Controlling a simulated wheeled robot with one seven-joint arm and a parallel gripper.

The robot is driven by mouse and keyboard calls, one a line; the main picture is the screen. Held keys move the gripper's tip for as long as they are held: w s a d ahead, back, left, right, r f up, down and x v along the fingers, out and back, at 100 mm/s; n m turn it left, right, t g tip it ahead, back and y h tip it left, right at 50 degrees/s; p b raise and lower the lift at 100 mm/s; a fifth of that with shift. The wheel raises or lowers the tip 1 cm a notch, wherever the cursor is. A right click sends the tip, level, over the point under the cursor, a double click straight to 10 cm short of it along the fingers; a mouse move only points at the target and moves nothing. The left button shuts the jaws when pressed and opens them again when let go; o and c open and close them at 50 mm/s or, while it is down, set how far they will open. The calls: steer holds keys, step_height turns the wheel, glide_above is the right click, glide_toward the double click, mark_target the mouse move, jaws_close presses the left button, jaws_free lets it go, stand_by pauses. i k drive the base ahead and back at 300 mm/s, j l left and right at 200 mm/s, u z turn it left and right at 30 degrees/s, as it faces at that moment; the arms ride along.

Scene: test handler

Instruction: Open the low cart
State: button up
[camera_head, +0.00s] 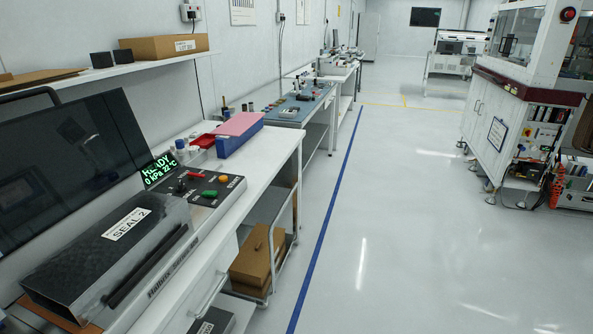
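A low grey cart (262,207) with a wire-like frame stands partly under the white bench, left of the middle of the picture. It has an upper shelf, and brown cardboard boxes (252,258) sit lower down in its frame. The bench top and legs hide part of it. I cannot make out a door or drawer on this cart. Closer, a white front panel under the bench has a long bar handle (210,295) and looks shut. My gripper is not in view.
The sealing machine (118,240) labelled "SEAL 2" stands on the white bench (262,157), with a control box (200,187) beside it. A dark case (212,322) sits low at the bottom edge. A blue floor line (324,230) runs along the benches. The aisle to its right is clear.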

mark_target(261, 295)
steer(key=i, duration=1.95)
steer(key=i+l+u, duration=0.15)
steer(key=i+u, duration=0.15)
steer(key=i, duration=0.45)
